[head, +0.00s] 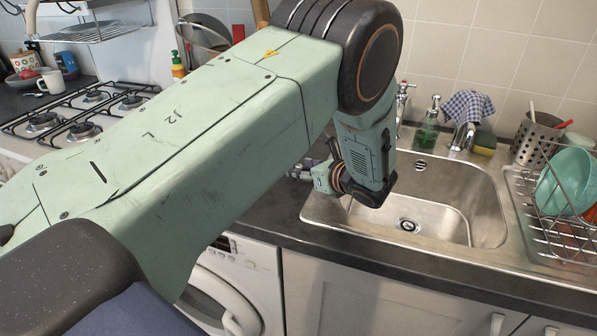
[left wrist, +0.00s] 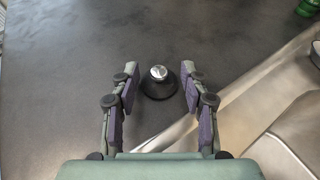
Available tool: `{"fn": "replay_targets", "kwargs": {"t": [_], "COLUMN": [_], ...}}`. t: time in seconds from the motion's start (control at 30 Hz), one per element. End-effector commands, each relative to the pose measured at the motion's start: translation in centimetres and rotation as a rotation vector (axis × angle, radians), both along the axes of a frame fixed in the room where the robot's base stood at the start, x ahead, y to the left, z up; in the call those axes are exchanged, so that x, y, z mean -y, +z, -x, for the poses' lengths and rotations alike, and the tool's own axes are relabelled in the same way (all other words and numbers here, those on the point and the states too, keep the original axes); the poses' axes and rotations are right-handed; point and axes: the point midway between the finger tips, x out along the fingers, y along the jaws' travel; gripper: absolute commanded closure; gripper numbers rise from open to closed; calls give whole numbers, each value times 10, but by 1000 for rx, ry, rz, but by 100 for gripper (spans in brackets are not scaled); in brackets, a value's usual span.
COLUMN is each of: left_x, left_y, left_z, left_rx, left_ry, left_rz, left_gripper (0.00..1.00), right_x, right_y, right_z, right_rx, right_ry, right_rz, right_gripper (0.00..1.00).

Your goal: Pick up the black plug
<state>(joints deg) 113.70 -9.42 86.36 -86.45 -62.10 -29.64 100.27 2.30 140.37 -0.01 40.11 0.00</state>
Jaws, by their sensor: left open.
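The black plug (left wrist: 160,84) stands on the dark countertop in the left wrist view, a round black base with a shiny metal knob on top. My left gripper (left wrist: 159,73) is open, with one finger on each side of the plug and a gap between each finger and it. In the head view the left gripper (head: 304,171) shows only in part, behind my arm, over the counter left of the sink. The plug is hidden in the head view. My right gripper is not in view.
The steel sink (head: 480,215) lies right of the gripper, with a soap bottle (head: 427,128) and tap behind it. A dish rack (head: 555,230) stands at the right. The gas hob (head: 75,118) is at the left. The washer (head: 240,283) is under the counter.

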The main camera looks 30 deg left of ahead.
Motion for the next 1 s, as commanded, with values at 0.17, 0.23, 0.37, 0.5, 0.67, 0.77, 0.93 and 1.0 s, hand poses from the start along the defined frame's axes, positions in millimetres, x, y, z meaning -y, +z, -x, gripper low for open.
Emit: {"fn": "replay_targets", "kwargs": {"t": [0.17,0.23,0.37,0.5,0.67,0.77,0.93,1.0], "left_x": [-3,-4,-4,-4,-3,-3,-3,-3], "left_y": [-1,-1,-1,-1,-1,-1,-1,-1], "left_z": [-1,-1,-1,-1,-1,-1,-1,-1], "left_rx": [0,0,0,-1,-2,-2,0,0], "left_ry": [1,1,1,1,1,1,0,0], "left_rz": [0,0,0,1,1,1,1,1], "left_gripper": [55,56,67,78,92,100,100,100], "right_x": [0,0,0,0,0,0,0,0], "right_y": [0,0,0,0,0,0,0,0], "right_z": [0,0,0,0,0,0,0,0], "right_rx": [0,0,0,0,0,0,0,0], "right_ry": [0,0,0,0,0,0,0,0], "right_rz": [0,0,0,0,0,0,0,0], "right_gripper": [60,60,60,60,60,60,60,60]}}
